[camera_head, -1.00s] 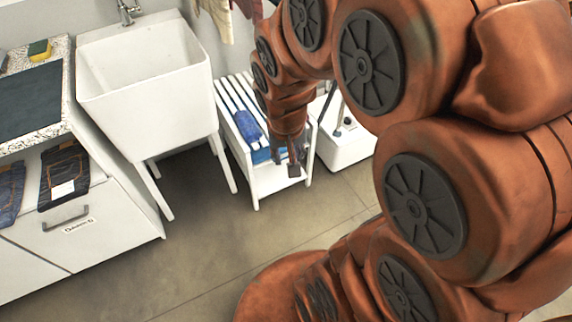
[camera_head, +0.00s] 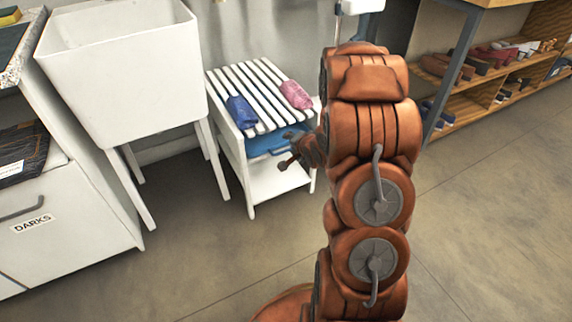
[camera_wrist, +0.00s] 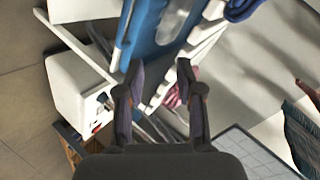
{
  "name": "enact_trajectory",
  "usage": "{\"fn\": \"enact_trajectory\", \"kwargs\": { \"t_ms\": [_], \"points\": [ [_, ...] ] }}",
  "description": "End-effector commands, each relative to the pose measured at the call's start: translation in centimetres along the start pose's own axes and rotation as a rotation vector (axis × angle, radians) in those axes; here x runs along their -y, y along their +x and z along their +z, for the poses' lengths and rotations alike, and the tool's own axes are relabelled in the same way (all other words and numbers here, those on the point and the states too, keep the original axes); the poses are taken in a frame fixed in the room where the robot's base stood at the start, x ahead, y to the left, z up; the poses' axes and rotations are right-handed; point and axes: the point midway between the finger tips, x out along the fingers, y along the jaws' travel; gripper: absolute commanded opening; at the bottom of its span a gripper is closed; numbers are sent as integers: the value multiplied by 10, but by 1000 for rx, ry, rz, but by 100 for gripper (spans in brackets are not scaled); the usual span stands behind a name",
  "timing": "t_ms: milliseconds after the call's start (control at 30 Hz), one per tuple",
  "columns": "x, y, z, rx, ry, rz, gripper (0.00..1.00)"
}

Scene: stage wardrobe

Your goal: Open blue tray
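The blue tray (camera_head: 262,144) sits under the slatted top of a low white stand (camera_head: 270,185). Only part of its front shows in the head view; my gripper hides some of it. It also shows as a blue panel in the wrist view (camera_wrist: 140,48). My gripper (camera_head: 288,152) is at the front of the stand, close to the tray. In the wrist view, its two fingers (camera_wrist: 160,80) are spread with a gap between them and nothing held. I cannot tell whether a finger touches the tray.
A blue bundle (camera_head: 241,111) and a pink bundle (camera_head: 295,94) lie on the slats. A white sink (camera_head: 122,75) stands left of the stand. A shoe shelf (camera_head: 465,90) stands at the right. The floor in front is clear.

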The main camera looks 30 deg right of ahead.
Motion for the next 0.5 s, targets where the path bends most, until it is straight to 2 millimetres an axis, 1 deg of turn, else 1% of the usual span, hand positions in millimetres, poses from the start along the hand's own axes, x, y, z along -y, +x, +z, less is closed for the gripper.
{"fn": "enact_trajectory", "kwargs": {
  "t_ms": [33,100,200,367,500],
  "points": [
    [-29,21,9,-5,61,-40,37],
    [-46,36,13,-11,144,-104,37],
    [-66,52,17,-15,254,-191,37],
    [-85,64,21,-16,384,-295,37],
    [-90,67,21,-16,439,-342,37]
  ]
}}
